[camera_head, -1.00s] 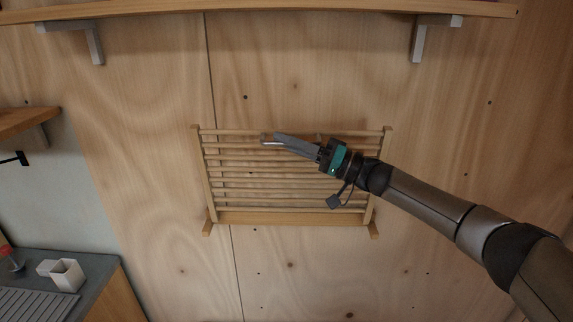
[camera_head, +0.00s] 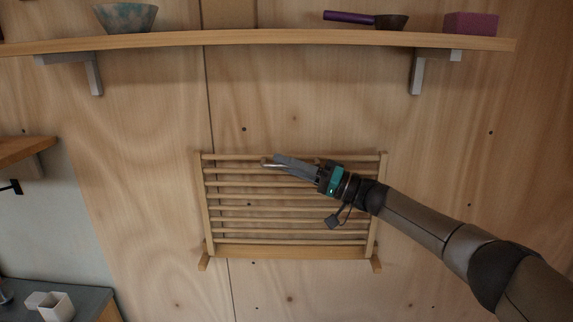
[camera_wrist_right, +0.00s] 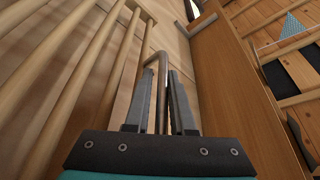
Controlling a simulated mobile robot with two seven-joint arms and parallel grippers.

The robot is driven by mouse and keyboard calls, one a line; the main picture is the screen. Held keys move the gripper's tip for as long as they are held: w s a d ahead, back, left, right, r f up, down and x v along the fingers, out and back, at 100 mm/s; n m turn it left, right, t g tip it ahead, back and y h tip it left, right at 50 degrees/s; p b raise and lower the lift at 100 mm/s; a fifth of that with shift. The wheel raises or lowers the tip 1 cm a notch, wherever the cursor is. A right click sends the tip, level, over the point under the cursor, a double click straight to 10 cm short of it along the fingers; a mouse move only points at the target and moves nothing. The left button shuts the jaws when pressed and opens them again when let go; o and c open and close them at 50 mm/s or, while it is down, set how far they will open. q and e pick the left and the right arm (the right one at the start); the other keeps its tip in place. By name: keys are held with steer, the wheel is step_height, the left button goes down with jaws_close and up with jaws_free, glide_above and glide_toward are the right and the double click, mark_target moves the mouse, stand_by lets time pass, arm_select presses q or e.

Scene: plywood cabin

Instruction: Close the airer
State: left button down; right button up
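The airer (camera_head: 290,252) is a pale wooden rack with several horizontal rods, low on the plywood wall in the head view. Its rack stands nearly upright, close to the wall; I cannot tell whether it is fully flat. My right gripper (camera_head: 277,162) is in front of its upper rods. In the right wrist view, a bent metal handle (camera_wrist_right: 162,58) runs between the two narrow fingers of the right gripper (camera_wrist_right: 163,75), which look shut on it. The airer's rods (camera_wrist_right: 102,60) show to the left there. My left gripper is not in view.
A long shelf (camera_head: 270,41) above the airer holds a bowl (camera_head: 127,17), a purple-handled pan (camera_head: 362,19) and a pink block (camera_head: 471,23). At lower left, a counter (camera_head: 93,300) carries a white container (camera_head: 56,306).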

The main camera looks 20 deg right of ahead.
steer(key=o, duration=0.3)
steer(key=b+v, duration=0.3)
steer(key=v, duration=1.2)
steer(key=shift+d, duration=0.1)
